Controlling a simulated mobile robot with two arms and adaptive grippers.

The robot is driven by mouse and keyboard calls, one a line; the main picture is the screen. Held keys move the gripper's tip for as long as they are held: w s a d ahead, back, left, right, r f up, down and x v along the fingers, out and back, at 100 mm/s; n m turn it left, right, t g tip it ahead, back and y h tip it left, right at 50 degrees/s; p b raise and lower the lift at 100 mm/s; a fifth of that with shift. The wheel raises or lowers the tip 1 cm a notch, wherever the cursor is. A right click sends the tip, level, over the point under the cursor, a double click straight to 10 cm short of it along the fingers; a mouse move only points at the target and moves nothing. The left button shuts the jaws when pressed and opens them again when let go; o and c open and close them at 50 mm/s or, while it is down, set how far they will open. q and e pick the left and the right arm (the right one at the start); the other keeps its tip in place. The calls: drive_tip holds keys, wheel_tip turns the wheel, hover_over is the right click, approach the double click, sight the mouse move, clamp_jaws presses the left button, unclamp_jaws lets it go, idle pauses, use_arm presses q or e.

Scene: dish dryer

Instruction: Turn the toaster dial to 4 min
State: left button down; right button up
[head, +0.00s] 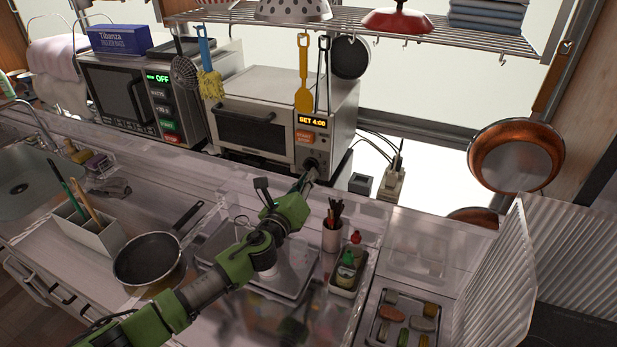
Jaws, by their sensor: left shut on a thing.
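The toaster (250,150) is a silver oven with a glass door, standing at the back centre of the counter. Its orange display (312,121) reads "SET 4:00". An orange start button (305,137) sits below the display. The dark dial (311,163) is low on the right of the toaster's front, mostly hidden by my gripper. My left arm reaches up from the bottom left, and my left gripper (306,176) is at the dial, shut on it. My right gripper is not in view.
A microwave (122,97) showing "OFF" stands left of the toaster. Utensils, including a yellow spatula (304,88), hang from the rack (370,30) in front of the toaster. A frying pan (148,258), a cup of dark sticks (332,232) and bottles stand on the counter near my arm.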

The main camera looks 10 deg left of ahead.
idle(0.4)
use_arm(q)
drive_tip(key=c, duration=2.2)
unclamp_jaws()
drive_tip(key=s, duration=0.4)
drive_tip(key=s+a, duration=0.1)
drive_tip(key=s, duration=0.3)
drive_tip(key=s+a, duration=0.1)
drive_tip(key=s, duration=0.2)
drive_tip(key=shift+s+a, duration=0.15)
drive_tip(key=shift+s, duration=0.25)
